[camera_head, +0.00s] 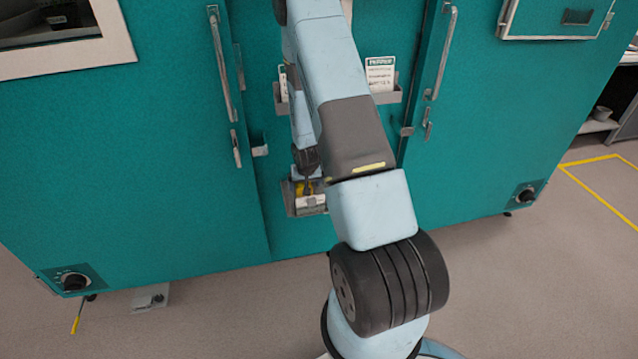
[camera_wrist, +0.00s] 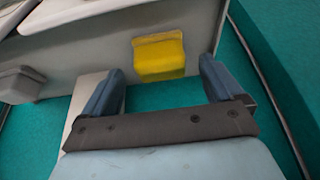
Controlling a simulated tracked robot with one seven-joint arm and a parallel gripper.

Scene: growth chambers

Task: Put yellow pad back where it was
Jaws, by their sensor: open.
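The yellow pad (camera_wrist: 160,57) shows at the top middle of the wrist view. It sits against a pale grey holder surface (camera_wrist: 100,55), just beyond the fingertips. My gripper (camera_wrist: 160,78) is open, with one blue-grey finger on each side below the pad. I see teal between the fingers and nothing held. In the head view my gripper (camera_head: 308,180) is low in front of the teal chamber, at a small grey holder (camera_head: 291,203). A small patch of yellow (camera_head: 300,188) shows there, partly hidden by my arm. I cannot tell whether the fingers touch the pad.
Teal chamber doors with long metal handles (camera_head: 222,70) and (camera_head: 442,55) stand left and right of my arm. A holder with a printed card (camera_head: 380,75) is above. Black knobs (camera_head: 75,281) sit low on the chambers. The floor (camera_head: 520,290) at right is clear.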

